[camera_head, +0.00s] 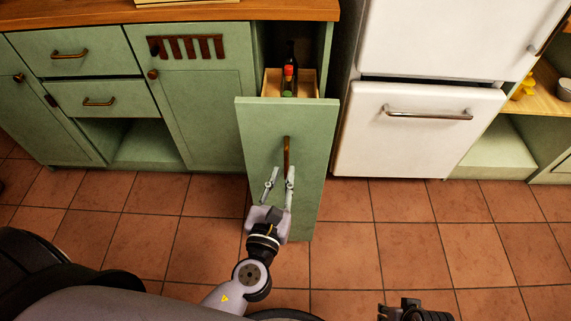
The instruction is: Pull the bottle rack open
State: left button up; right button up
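The bottle rack (262,125) is a tall, narrow pull-out with a green front. It stands out from the cabinet, and its light wooden inside shows behind the front. A dark bottle (289,75) with a red and yellow label stands in it. An upright brown handle (287,151) is on the front. My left gripper (281,172) is at the handle's lower end, its two fingers apart, the right finger close to the handle. I cannot tell whether it touches. My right gripper (412,312) is at the bottom edge, partly cut off, away from the rack.
Green cabinets with drawers (80,53) stand to the left under a wooden counter (60,14). A white fridge (415,130) is to the right, its lower front standing forward. The tiled floor (400,215) ahead is clear.

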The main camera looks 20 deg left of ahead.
pick_arm(q)
jog(key=s, duration=0.7)
jog(key=shift+s+d, duration=0.2)
jog(key=shift+d, duration=0.1)
jog(key=shift+a, duration=0.1)
